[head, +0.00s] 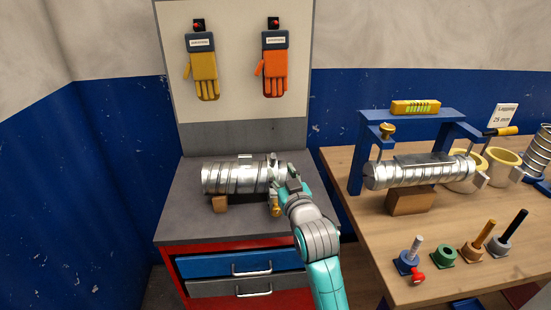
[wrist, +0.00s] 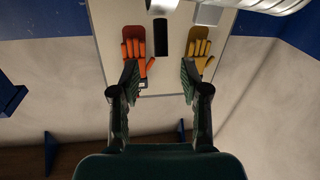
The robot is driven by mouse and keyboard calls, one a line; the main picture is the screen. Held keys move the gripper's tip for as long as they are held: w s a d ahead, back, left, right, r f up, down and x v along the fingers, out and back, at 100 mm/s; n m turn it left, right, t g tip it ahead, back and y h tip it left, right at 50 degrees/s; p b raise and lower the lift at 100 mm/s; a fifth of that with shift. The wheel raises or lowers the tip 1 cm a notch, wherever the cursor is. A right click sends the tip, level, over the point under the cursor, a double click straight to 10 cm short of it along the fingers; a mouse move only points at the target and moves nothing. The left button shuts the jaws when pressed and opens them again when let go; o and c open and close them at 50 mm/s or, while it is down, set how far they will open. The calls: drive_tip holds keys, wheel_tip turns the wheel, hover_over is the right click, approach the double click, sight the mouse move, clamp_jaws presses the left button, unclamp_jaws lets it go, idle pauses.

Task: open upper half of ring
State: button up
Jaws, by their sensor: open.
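My gripper (head: 283,180) is at the duct's right end in the head view. In the wrist view my gripper (wrist: 160,75) has its fingers apart with nothing between them. A piece of bright metal (wrist: 260,5) shows at the top right there, likely the duct.
Yellow (head: 204,75) and orange (head: 275,73) gloves hang on the board behind. The right bench holds a second duct (head: 420,171) under a blue frame (head: 356,150), with several tools and yellow cups (head: 503,166). The cabinet top's front is clear.

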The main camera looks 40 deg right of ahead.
sight(274, 160)
drive_tip(key=x, duration=0.8)
drive_tip(key=shift+a, duration=0.1)
clamp_jaws()
